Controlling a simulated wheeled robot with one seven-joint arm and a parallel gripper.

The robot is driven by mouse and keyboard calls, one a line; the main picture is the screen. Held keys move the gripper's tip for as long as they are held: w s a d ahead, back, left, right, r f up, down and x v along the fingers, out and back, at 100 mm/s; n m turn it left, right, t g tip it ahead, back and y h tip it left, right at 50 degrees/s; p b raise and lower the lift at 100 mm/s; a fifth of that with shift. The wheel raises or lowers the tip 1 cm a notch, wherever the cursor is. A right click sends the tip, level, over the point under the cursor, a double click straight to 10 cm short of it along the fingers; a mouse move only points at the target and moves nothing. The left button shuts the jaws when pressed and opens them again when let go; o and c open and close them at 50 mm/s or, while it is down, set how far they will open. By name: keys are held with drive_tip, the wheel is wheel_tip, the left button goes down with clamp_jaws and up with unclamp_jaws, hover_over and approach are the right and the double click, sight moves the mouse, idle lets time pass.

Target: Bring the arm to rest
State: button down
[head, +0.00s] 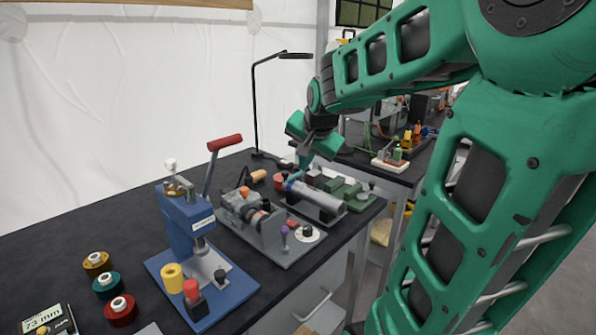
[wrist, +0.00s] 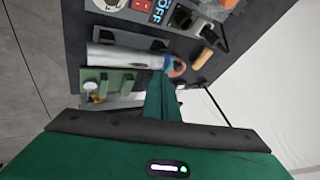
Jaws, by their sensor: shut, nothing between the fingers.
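My gripper (head: 302,165) is at the end of my green arm, above the far end of the dark workbench in the head view. Its fingers are shut with nothing between them. In the wrist view the closed green fingers (wrist: 163,100) point toward the bench beside a grey cylinder (wrist: 125,57) with a blue and red end. The cylinder also shows in the head view (head: 315,199), lying on a grey base just in front of the gripper. I cannot tell whether the fingertips touch anything.
A blue press (head: 190,235) with a red-handled lever stands on the bench, with a grey machine (head: 255,222) beside it. A black lamp (head: 254,105) rises behind. Several spools (head: 107,284) lie at the left front. A second bench (head: 400,172) holds small parts. White tent walls stand behind.

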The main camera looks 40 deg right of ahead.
drive_tip(key=shift+s+a+r, duration=0.2)
drive_tip(key=shift+s+r, duration=0.15)
drive_tip(key=shift+r, duration=0.15)
drive_tip(key=shift+s+f, duration=0.1)
drive_tip(key=s+a+f+n+g+y, duration=0.1)
drive_tip(key=s+f, duration=0.3)
drive_tip(key=s, duration=0.4)
drive_tip(key=s+a+f+n+g+y, duration=0.1)
drive_tip(key=s+a+f+n+g, duration=0.2)
drive_tip(key=s, duration=0.5)
drive_tip(key=s+a+f+n+g+y, duration=0.1)
drive_tip(key=s+a+f+n+g, duration=0.2)
drive_tip(key=s, duration=0.6)
drive_tip(key=shift+a+f, duration=0.25)
drive_tip(key=shift+f, duration=0.55)
drive_tip(key=shift+w+f, duration=0.25)
drive_tip(key=shift+w, duration=0.35)
